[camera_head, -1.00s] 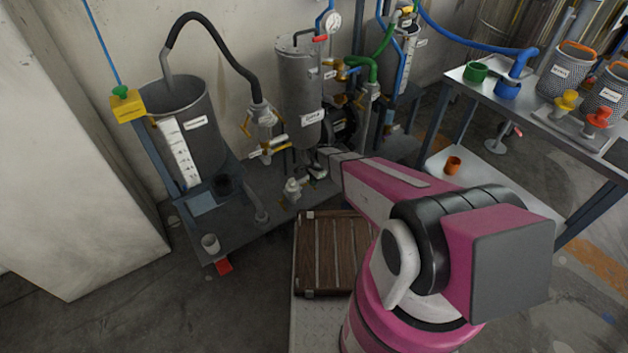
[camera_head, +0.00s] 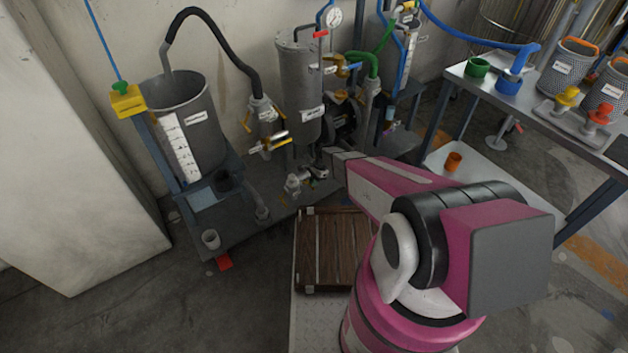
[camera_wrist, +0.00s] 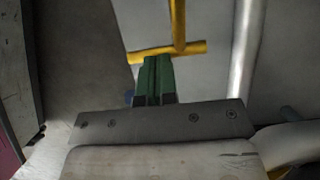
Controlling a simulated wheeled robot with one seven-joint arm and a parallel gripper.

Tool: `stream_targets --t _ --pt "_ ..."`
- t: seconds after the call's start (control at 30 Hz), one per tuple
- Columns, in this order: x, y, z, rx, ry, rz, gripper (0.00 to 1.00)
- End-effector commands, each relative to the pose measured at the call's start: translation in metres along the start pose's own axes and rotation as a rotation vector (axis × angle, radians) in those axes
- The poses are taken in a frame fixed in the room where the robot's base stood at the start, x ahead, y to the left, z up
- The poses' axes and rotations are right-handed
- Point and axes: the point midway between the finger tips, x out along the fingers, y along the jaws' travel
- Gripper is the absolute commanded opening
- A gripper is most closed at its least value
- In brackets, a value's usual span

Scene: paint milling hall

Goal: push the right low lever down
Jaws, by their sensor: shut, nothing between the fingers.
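In the wrist view, a yellow T-shaped lever (camera_wrist: 180,47) has a bar lying just beyond my fingertips. My gripper (camera_wrist: 152,62) has two green fingers pressed together and empty. The tips reach the bar's near edge; contact cannot be told. In the head view, a yellow handle (camera_head: 268,143) sits low on the pipework, left of the grey upright vessel (camera_head: 300,85). My arm reaches in from the right, its end low in front of that vessel. The fingertips cannot be made out there, nor which handle the wrist view shows.
A large grey open vessel (camera_head: 185,95) with a black hose stands left. A metal table (camera_head: 545,115) with cups and canisters stands right. A small orange cup (camera_head: 453,162) is on its lower shelf.

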Motion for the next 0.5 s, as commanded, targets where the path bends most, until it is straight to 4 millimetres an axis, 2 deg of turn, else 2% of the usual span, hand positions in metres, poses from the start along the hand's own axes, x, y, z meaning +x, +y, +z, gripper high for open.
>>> stream_targets --t 0.5 --pt "0.018 -0.001 -0.001 -0.001 0.002 -0.001 0.00"
